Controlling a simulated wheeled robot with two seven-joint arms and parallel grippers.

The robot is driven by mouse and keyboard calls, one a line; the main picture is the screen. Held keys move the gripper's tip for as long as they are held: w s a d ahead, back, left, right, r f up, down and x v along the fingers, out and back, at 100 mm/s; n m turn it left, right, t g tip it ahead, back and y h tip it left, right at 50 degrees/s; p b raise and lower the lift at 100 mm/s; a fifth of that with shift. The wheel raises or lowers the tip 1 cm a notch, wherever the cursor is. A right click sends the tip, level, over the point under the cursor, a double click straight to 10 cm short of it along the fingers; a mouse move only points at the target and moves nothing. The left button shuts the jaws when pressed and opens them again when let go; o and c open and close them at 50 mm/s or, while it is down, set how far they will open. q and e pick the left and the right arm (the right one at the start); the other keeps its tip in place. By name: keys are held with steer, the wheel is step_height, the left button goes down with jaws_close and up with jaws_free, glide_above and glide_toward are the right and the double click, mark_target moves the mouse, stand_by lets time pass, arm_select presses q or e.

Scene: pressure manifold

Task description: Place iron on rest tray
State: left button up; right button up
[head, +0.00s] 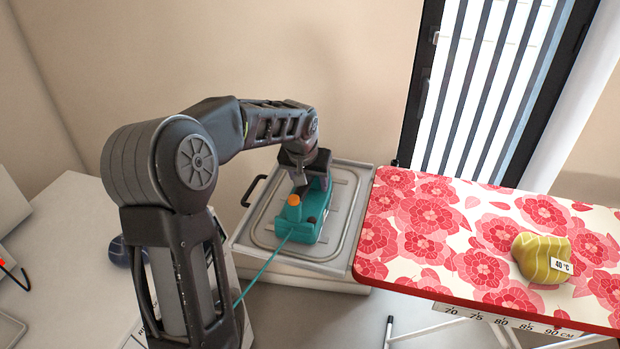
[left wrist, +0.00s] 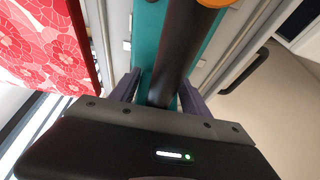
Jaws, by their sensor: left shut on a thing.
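The teal iron (head: 300,222) has an orange knob and a teal cord running down to the left. It is on or just over the grey metal rest tray (head: 342,222); I cannot tell whether it touches. My left gripper (head: 303,178) is shut on the iron's handle from above. In the left wrist view the dark handle (left wrist: 182,50) runs between the fingers of the gripper (left wrist: 160,90), with the iron's teal body (left wrist: 146,35) behind it. The tray's rim (left wrist: 232,60) also shows there. My right gripper is not in view.
The ironing board (head: 450,225) with a red floral cover stands right of the tray. A yellow-green striped folded cloth (head: 541,258) with a 40 °C tag lies on it. A black tray handle (head: 253,190) sticks out at the left. A pale table (head: 60,250) is at the left.

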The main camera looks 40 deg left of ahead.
arm_select(q)
steer(key=shift+w, duration=0.1)
steer(key=o, duration=1.6)
steer(key=shift+f, duration=0.1)
steer(key=shift+o, duration=0.2)
steer(key=b+v, duration=0.1)
steer(key=v, duration=1.1)
steer(key=shift+d, duration=0.15)
